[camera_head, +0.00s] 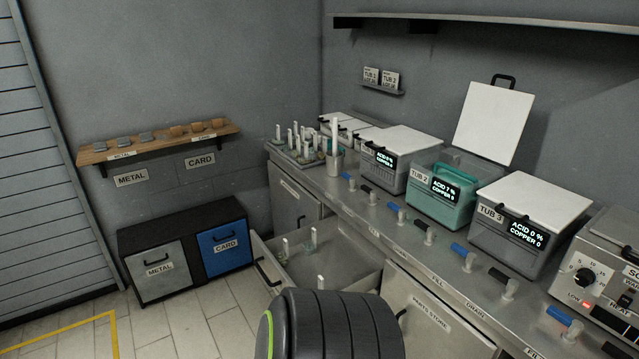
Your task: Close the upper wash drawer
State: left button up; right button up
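A drawer (345,266) stands pulled out from the metal counter, and its front panel with a dark bar handle (267,273) faces left. Several pale upright pieces with greenish bases (313,238) stand inside it. I take it for the upper wash drawer, but no label on it is readable. A black ribbed part of my arm with a green edge covers the near end of the drawer and what is below it. Neither of my grippers shows in this view.
The counter (395,222) carries a teal tub (440,195), grey tubs and a row of taps. A door marked parts store (430,315) is right of the drawer. A low cabinet with metal (160,270) and card (225,247) bins stands left; tiled floor lies between.

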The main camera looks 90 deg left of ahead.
aim_at(346, 261)
jog(key=u, duration=1.45)
jog(key=j+u, duration=0.25)
jog(key=u, duration=0.2)
jog(key=j+u, duration=0.2)
jog(key=u, duration=0.3)
jog(key=i+j+u, duration=0.1)
jog(key=u, duration=0.35)
jog(key=j, duration=0.15)
